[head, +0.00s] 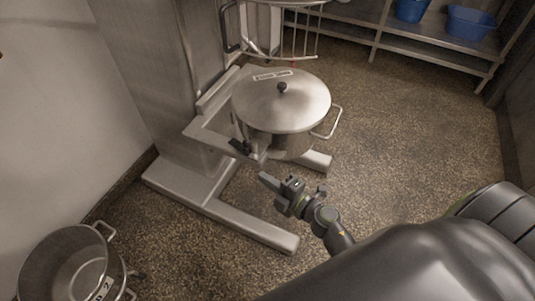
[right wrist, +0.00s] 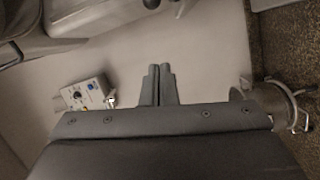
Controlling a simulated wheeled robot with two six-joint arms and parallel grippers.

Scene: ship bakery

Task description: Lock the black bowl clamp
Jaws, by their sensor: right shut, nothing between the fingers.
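The black bowl clamp (head: 240,147) is a small dark handle at the front left of the mixer's bowl support, beside the lidded steel bowl (head: 280,147). My right gripper (head: 264,178) is in front of and below the clamp, apart from it. Its two fingers (right wrist: 159,72) are shut and empty in the right wrist view. A small black knob-like part (right wrist: 151,4) shows at the top edge of that view; I cannot tell if it is the clamp. My left gripper is not in view.
The mixer's legs (head: 250,226) spread over the speckled floor. A steel pot (head: 62,262) stands at the lower left. A wire guard (head: 300,42) hangs above the bowl. Shelves with blue tubs (head: 470,24) stand at the back. A control box (right wrist: 88,94) shows in the right wrist view. The floor at right is clear.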

